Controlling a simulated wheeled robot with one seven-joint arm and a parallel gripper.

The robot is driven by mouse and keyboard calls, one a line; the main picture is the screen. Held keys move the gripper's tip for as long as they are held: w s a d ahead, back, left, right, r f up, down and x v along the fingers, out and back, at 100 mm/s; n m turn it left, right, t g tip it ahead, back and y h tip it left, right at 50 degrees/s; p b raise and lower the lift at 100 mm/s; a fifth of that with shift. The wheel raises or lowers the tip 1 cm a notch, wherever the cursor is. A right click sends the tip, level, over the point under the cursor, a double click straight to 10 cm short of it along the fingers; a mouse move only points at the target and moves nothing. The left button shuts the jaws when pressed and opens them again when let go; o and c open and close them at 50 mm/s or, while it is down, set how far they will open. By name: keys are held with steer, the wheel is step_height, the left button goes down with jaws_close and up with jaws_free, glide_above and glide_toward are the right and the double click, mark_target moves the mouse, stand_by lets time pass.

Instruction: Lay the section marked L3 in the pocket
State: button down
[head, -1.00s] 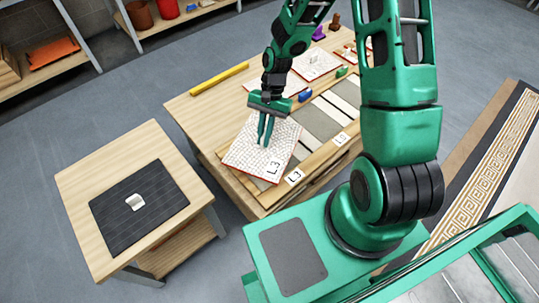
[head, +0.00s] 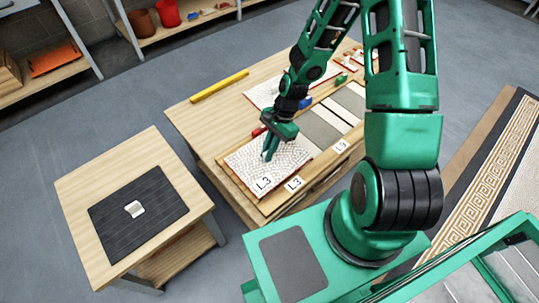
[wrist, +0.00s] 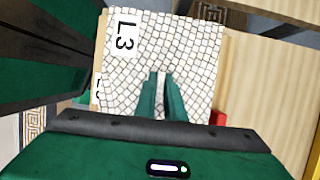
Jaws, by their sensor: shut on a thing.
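The section marked L3 (head: 285,153) is a pale mosaic panel with its printed label at the near left corner. My gripper (head: 267,158) is shut on it near its middle, and the wrist view shows the fingers (wrist: 160,78) against the mosaic. The section lies roughly square to the wooden frame (head: 268,209), over its near left end by the L3 card (head: 294,184). It hides the pocket there. I cannot tell whether it rests in the pocket or hangs just above it.
A red block (head: 259,131) and a blue block (head: 305,103) stand along the frame's far side. A side table with a black mat (head: 112,222) stands left.

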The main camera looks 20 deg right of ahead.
steer(key=shift+w+d+f, duration=0.95)
steer(key=shift+w+d, duration=0.1)
steer(key=shift+w, duration=0.1)
steer(key=shift+f, duration=2)
steer(key=c, duration=1.8)
jaws_free()
steer(key=shift+c, duration=0.2)
steer(key=shift+r, duration=0.1)
